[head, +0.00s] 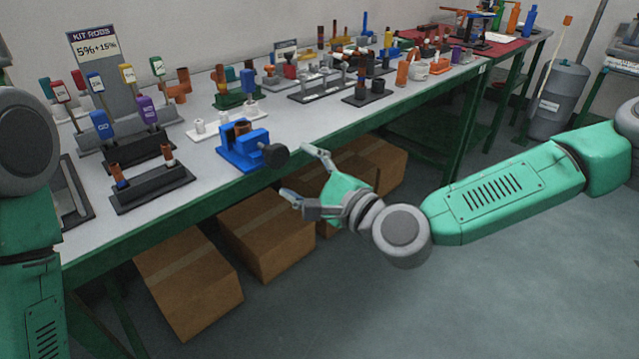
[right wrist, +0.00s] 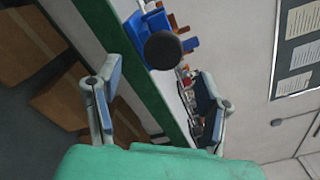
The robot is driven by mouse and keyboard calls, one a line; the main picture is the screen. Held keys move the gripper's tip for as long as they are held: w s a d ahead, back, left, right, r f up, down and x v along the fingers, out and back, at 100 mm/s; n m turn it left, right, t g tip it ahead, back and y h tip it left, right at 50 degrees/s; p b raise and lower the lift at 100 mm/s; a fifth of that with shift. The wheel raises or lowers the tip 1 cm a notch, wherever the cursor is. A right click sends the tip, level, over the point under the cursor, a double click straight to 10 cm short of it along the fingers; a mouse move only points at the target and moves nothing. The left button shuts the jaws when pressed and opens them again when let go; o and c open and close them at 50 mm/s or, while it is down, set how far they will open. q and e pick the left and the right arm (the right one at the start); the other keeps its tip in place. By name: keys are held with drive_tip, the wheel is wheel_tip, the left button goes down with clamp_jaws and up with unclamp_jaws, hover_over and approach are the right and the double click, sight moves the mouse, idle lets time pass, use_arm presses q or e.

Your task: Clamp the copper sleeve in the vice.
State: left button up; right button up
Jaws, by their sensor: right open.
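The blue vice (head: 247,150) stands at the table's front edge, its dark round knob (head: 276,155) facing out. A copper-coloured piece (head: 241,129) shows at its jaws; I cannot tell whether it is clamped or just behind. Two more copper-coloured sleeves, one (head: 117,173) at left and one (head: 167,153) at right, stand on a black rack. My right gripper (head: 297,172) is open and empty, off the table edge, right of and below the vice. In the right wrist view the vice (right wrist: 138,32) and its knob lie ahead, beyond the fingers. My left gripper is out of view.
The table (head: 215,175) has a green front edge. Coloured-handle tools on stands (head: 140,148) fill its left; fittings on racks (head: 330,85) fill its far side. Cardboard boxes (head: 265,235) lie beneath. The floor (head: 420,310) is clear at front right.

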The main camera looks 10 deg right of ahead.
drive_tip(key=v, duration=0.6)
drive_tip(key=shift+w+d+f, duration=0.1)
drive_tip(key=shift+w+d, duration=0.05)
drive_tip(key=s+f+n+g+h+p, duration=0.3)
drive_tip(key=s+f+n+g, duration=0.75)
drive_tip(key=s+f, duration=0.9)
drive_tip(key=s+d+f+n+g+h+p, duration=0.1)
drive_tip(key=s+d+f+n+h, duration=0.1)
drive_tip(key=d, duration=0.8)
drive_tip(key=s+d+f+n+g+h+p, duration=0.1)
drive_tip(key=s+d+n+h, duration=0.4)
drive_tip(key=d, duration=0.5)
wheel_tip(320, 180, down, 2)
drive_tip(key=s+n+g, duration=0.1)
drive_tip(key=s, duration=0.1)
drive_tip(key=shift+s+d+f+h+p, duration=0.2)
drive_tip(key=shift+s+d+h+p, duration=0.05)
drive_tip(key=shift+d+h+p, duration=0.05)
drive_tip(key=shift+g, duration=0.25)
